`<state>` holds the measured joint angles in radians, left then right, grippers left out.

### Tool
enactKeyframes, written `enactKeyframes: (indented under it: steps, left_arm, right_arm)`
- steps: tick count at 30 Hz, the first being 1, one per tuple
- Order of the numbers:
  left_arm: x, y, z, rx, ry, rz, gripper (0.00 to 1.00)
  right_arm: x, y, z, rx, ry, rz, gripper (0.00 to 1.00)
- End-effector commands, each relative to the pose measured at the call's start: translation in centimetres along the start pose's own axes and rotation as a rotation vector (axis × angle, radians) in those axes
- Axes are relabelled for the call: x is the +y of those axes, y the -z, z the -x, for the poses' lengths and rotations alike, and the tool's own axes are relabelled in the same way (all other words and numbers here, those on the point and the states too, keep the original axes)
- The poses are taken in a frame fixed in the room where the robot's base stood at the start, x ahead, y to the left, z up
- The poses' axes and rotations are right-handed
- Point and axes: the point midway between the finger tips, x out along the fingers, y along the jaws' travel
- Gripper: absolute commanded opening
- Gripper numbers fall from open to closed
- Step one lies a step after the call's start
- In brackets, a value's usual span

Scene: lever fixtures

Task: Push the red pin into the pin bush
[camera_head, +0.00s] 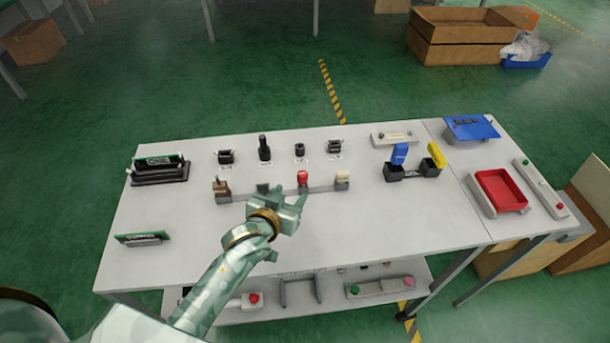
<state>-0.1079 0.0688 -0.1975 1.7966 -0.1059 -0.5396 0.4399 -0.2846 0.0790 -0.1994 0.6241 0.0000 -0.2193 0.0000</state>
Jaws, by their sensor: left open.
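The red pin (303,178) stands in a row of small fixtures along a grey rail (322,190) in the middle of the white table. It looks upright, and its lower part meets the rail. The pin bush cannot be told apart clearly at this size. My left gripper (297,199) is open, just in front of and slightly left of the red pin. I cannot tell whether it touches the pin. The gripper partly hides a dark fixture (263,188) on the rail. My right gripper is not in view.
A brown fixture (221,188) and a cream one (342,178) flank the rail's ends. Several black fixtures (264,148) stand behind. Blue and yellow levers (399,154) and a red tray (500,190) are to the right. The table's front left is mostly clear.

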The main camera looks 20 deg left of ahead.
Motion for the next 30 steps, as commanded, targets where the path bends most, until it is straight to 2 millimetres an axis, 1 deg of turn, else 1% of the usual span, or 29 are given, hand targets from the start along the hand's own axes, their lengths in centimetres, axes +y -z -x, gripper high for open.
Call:
enactKeyframes:
  steps: [1, 4, 6, 9, 14, 21, 23, 26, 30]
  left_arm:
    - [0.0, -0.3, -1.6, 0.001, 0.0, 0.0, 0.49]
    - [0.0, -0.4, -4.1, -0.001, 0.0, -0.001, 0.49]
    - [0.0, -0.3, -5.6, 0.0, 0.0, -0.001, 0.49]
    - [0.0, -0.3, -7.0, -0.001, 0.0, 0.0, 0.49]
    - [-0.1, -0.2, -8.1, 0.0, 0.0, 0.0, 0.49]
    - [-0.6, -0.5, -11.9, -0.003, 0.0, -0.001, 0.49]
    - [-0.6, -0.4, -12.6, -0.002, 0.0, -0.001, 0.49]
    - [-0.6, -0.3, -12.9, -0.002, 0.0, -0.001, 0.49]
    - [-0.6, -0.1, -12.9, -0.001, 0.0, 0.0, 0.49]
  right_arm:
    - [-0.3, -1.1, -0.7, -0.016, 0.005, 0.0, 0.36]
    - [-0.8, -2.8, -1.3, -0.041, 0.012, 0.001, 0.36]
    - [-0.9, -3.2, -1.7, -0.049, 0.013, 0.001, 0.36]
    - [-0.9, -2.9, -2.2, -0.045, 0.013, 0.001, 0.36]
    - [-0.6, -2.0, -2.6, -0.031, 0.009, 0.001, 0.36]
    - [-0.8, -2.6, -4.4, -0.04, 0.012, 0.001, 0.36]
    - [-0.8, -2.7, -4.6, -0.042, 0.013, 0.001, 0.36]
    - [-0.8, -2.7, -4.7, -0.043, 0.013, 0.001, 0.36]
    - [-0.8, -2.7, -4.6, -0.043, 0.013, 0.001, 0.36]
